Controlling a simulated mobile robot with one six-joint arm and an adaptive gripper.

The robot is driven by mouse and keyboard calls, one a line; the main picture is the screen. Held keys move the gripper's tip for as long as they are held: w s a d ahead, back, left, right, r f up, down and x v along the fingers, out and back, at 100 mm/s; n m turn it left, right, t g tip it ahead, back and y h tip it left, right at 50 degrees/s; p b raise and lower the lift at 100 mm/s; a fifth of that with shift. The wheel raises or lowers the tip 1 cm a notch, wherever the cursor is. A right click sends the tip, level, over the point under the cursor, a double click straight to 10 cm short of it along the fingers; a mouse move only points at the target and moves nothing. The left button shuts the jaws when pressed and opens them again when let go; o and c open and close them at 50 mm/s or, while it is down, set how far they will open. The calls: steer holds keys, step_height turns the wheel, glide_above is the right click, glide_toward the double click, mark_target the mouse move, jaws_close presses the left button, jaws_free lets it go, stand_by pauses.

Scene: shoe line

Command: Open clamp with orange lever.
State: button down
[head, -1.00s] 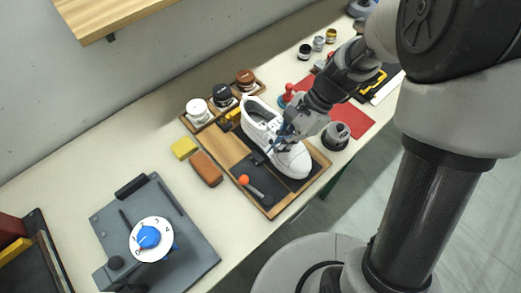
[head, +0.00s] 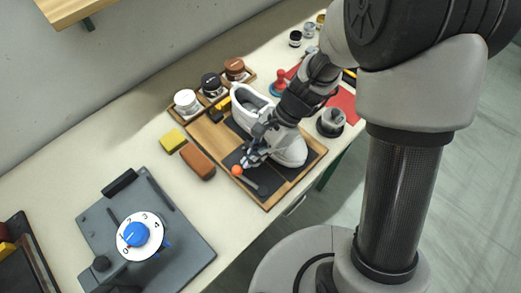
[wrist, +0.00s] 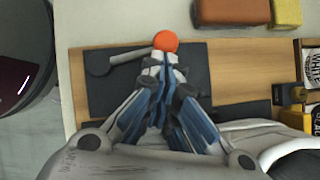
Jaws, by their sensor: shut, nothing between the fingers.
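The clamp's lever is a grey bar with an orange ball (head: 237,170) at its end, at the front left of the wooden board. The ball also shows in the wrist view (wrist: 166,41), at the top centre. My gripper (head: 249,161) is shut and empty, its fingertips close beside the ball. In the wrist view the fingertips (wrist: 163,62) point at the ball from just below it; I cannot tell whether they touch it. A white shoe (head: 290,150) lies on the board behind my gripper, which partly hides it. The clamp's far parts are hidden.
A brown brush block (head: 197,162) and a yellow sponge (head: 172,140) lie left of the wooden board (head: 205,140). Several jars, one being white (head: 187,102), stand behind it. A grey device with a blue dial (head: 136,234) is at the lower left.

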mark_target(238, 175)
steer(key=shift+s+a+f, duration=0.1)
steer(key=shift+a+f, duration=0.05)
steer(key=shift+f, duration=0.1)
